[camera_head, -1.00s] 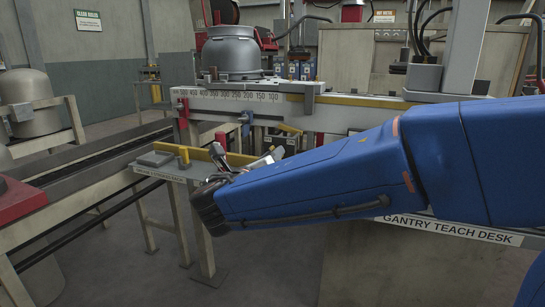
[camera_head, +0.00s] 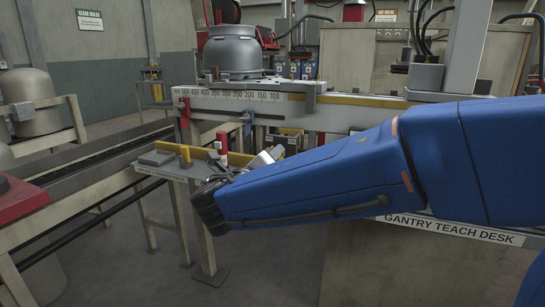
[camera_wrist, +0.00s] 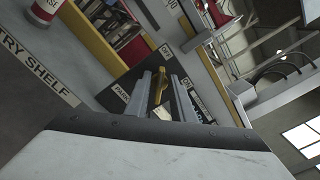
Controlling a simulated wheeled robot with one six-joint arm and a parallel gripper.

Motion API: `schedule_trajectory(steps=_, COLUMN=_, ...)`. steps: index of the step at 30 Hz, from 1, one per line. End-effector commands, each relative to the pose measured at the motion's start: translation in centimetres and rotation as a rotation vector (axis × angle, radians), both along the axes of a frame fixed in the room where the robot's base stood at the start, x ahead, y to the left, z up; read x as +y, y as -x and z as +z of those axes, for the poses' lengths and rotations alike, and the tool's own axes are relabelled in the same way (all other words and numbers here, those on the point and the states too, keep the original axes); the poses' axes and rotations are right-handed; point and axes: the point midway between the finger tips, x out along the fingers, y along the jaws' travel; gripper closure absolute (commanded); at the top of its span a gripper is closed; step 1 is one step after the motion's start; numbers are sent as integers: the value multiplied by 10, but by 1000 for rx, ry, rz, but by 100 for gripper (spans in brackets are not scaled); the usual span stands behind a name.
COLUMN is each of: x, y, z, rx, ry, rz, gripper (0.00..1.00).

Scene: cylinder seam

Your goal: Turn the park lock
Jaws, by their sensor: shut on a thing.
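The park lock shows in the wrist view as a yellow handle (camera_wrist: 159,88) on a dark plate. In the head view my gripper (camera_head: 262,160) is small and partly hidden behind my blue arm, at the near side of the gantry frame. The handle cannot be made out clearly there.
A red and white cylinder (camera_wrist: 42,12) stands near a label ending "TRY SHELF". In the head view a grey vessel (camera_head: 232,50) stands on the beam with a number scale (camera_head: 235,96). A teach desk label (camera_head: 450,231) lies below my arm.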

Motion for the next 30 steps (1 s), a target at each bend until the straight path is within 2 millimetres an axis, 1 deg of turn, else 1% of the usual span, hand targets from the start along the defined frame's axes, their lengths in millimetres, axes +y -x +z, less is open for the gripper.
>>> schedule_trajectory(steps=10, x=0, y=0, z=0, rx=1, ry=0, rz=1, gripper=73)
schedule_trajectory(steps=14, x=3, y=6, z=0, rx=0, ry=0, rz=1, gripper=73)
schedule_trajectory(steps=17, x=7, y=16, z=0, rx=0, ry=-1, rz=3, gripper=73)
schedule_trajectory(steps=30, x=30, y=80, z=-1, rx=1, ry=0, rz=4, gripper=73)
